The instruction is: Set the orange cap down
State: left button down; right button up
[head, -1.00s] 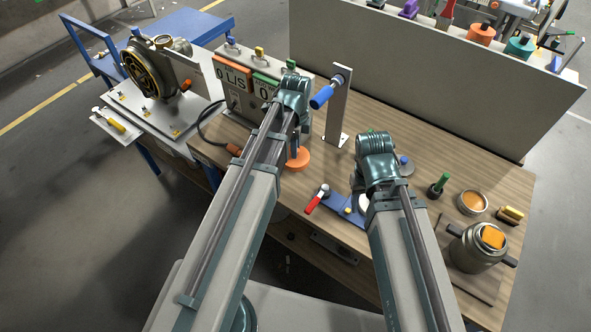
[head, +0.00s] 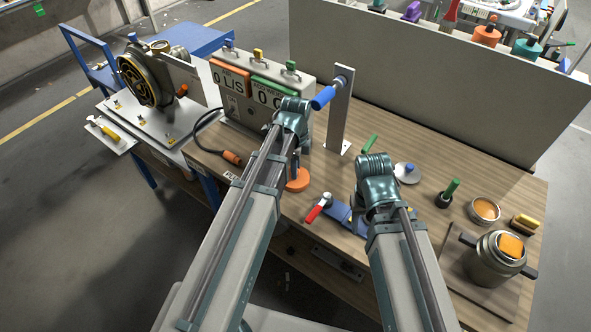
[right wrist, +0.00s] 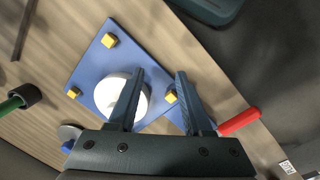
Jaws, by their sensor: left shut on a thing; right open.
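The orange cap (head: 298,181) is a flat round disc in the head view, left of the toggle clamp with the red handle. My left gripper (head: 296,165) is shut on it from above. The cap is at or close above the wooden bench; I cannot tell whether it touches. My right gripper (head: 372,208) is over the blue plate; its fingertips are hidden in the head view. In the right wrist view my right gripper (right wrist: 158,88) is open and empty, above the blue plate (right wrist: 88,72) with its white round part (right wrist: 112,95).
The red handle (head: 314,214) is just right of the cap. An upright post (head: 340,112) with a blue grip stands behind it. A grey control box (head: 235,108) and an orange-ended cable (head: 232,157) lie to the left. A canister (head: 490,265) stands at right. The wooden bench is bare behind the post.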

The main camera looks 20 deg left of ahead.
pick_arm(q)
jog(key=shift+f, duration=0.2)
pick_arm(e)
jog(key=shift+f, duration=0.15)
pick_arm(q)
jog(key=c, duration=0.6)
grip_release()
jog(key=shift+c, duration=0.2)
jog(key=shift+r, duration=0.2)
notch_tip(320, 180, up, 12)
jog(key=p, duration=1.2)
jog(key=s+d+n+y, duration=0.1)
jog(key=s+d+n, duration=0.9)
jog(key=s+n, duration=0.3)
jog(key=shift+s+d+n, duration=0.25)
jog(key=shift+s+n, duration=0.05)
jog(key=shift+s, duration=0.35)
pick_arm(e)
notch_tip(320, 180, up, 12)
jog(key=shift+r, duration=0.2)
